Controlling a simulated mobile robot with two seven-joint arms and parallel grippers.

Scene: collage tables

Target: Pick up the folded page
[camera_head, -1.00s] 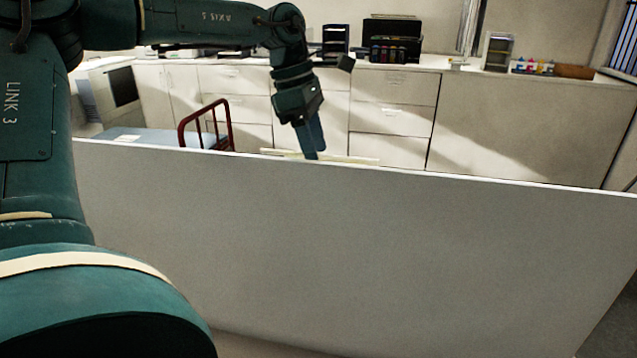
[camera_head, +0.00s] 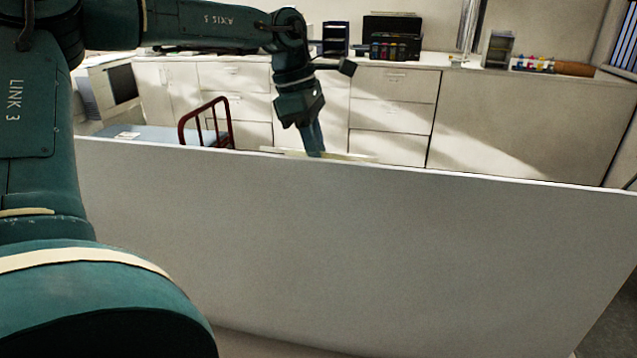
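My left gripper (camera_head: 316,146) points down at the far top edge of the large white panel in front of me. Its blue-grey fingers overlap from this side, so I cannot tell how far apart they are. A thin pale strip (camera_head: 350,157) shows beside the fingertips, just above the panel edge. It may be the folded page, but most of it is hidden behind the panel. I cannot tell whether the fingers touch it. My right gripper is not in view.
The white panel (camera_head: 330,240) fills the foreground and hides what lies behind it. A red-railed cart (camera_head: 183,127) stands behind it at the left. White cabinets (camera_head: 530,130) line the back, with a black printer (camera_head: 392,47), organizers and small colored items on top.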

